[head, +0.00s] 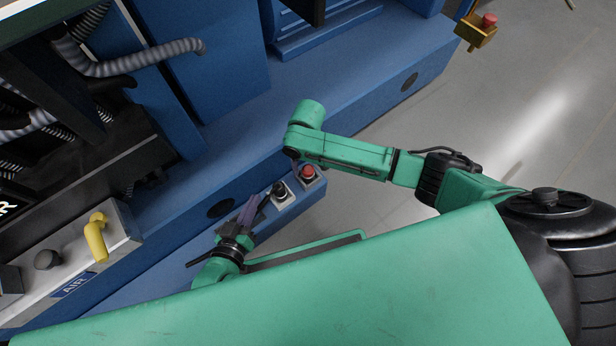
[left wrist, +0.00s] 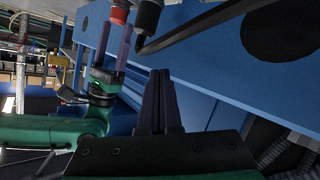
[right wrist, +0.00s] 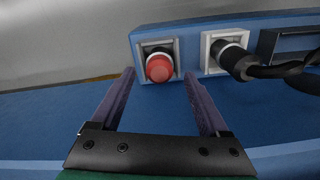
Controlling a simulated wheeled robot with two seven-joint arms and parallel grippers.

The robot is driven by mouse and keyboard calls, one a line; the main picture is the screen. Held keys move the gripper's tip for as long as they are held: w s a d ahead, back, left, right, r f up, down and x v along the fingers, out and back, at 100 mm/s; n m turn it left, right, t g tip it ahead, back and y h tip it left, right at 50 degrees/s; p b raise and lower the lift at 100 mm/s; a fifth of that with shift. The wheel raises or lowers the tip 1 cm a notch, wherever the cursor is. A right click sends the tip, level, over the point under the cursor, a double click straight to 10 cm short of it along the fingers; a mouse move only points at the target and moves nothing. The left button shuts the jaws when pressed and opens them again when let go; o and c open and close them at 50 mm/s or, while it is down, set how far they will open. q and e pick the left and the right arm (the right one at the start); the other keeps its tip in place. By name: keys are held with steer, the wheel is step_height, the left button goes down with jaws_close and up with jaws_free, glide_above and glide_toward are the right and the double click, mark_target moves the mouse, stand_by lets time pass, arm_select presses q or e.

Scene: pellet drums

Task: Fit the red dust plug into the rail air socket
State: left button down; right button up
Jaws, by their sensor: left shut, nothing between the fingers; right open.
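The red dust plug (right wrist: 160,67), a red round cap with a pale ring, sits at a grey square-framed socket (right wrist: 143,48) on the blue rail box; how deep it sits I cannot tell. It also shows in the head view (head: 308,172) and at the top of the left wrist view (left wrist: 119,15). My right gripper (right wrist: 159,76) is open, pointing at the plug, its fingertips to either side of it with gaps. Its fingers (left wrist: 112,48) show in the left wrist view. My left gripper (left wrist: 160,75) is shut and empty, near the black connector (head: 280,190).
The black connector with its cable (right wrist: 236,62) fills the white-framed socket beside the plug. A dark rectangular recess (right wrist: 285,43) lies further right. A yellow handle (head: 97,236) and dark knob (head: 47,259) stand near the AIR label. Grey floor (head: 520,110) is open at right.

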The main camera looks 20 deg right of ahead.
mark_target(308, 169)
steer(key=shift+f+b, duration=0.65)
steer(key=shift+f, duration=0.3)
steer(key=shift+f+b, duration=0.5)
steer(key=shift+f, duration=0.2)
steer(key=c, duration=1.2)
arm_select(q)
steer(key=w+r+t, duration=0.3)
steer(key=w+r, duration=0.3)
steer(key=r, duration=0.4)
steer(key=w+a+r+t+h, duration=0.1)
steer(key=w+r+t, duration=0.3)
steer(key=r, duration=0.6)
steer(key=shift+w+a+r+m+h, duration=0.2)
steer(key=shift+w+m+h, duration=0.15)
steer(key=shift+w, duration=0.55)
arm_select(e)
jaws_close()
steer(key=shift+r, duration=0.1)
